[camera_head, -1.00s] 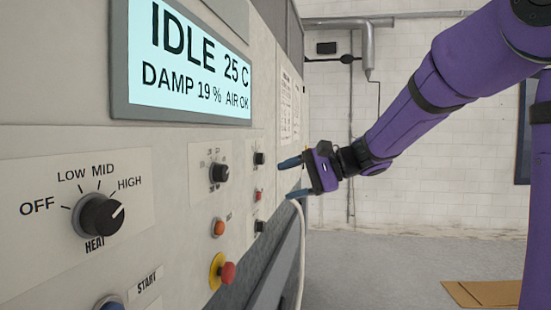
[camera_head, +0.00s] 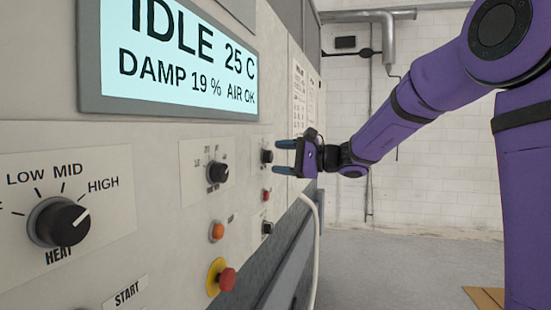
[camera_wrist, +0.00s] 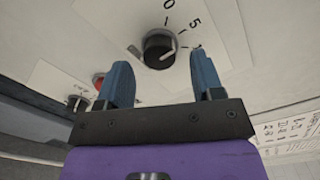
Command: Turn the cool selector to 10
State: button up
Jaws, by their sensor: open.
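A small black knob (camera_wrist: 159,50) with a white pointer line sits on a white plate marked 0, 5 and a partly hidden number starting with 1. Its name label is not readable. In the wrist view the pointer aims to the right, a little below the 5. In the head view this appears to be the small far knob (camera_head: 267,156). My gripper (camera_head: 275,157) is open and empty just in front of it. In the wrist view my gripper (camera_wrist: 162,62) has one blue finger on each side of the knob's lower part; contact cannot be told.
A heat knob (camera_head: 58,222), a middle knob (camera_head: 218,172), an orange button (camera_head: 217,231) and a red stop button (camera_head: 222,279) stick out of the panel. A display (camera_head: 180,58) reads IDLE 25 C. A pale hose (camera_head: 317,240) hangs below my gripper.

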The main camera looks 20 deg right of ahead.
jog(key=shift+x, duration=0.85)
jog(key=c, duration=0.9)
jog(key=shift+m, duration=0.3)
jog(key=m, duration=0.3)
jog(key=shift+f, duration=0.1)
jog(key=shift+m, duration=2.2)
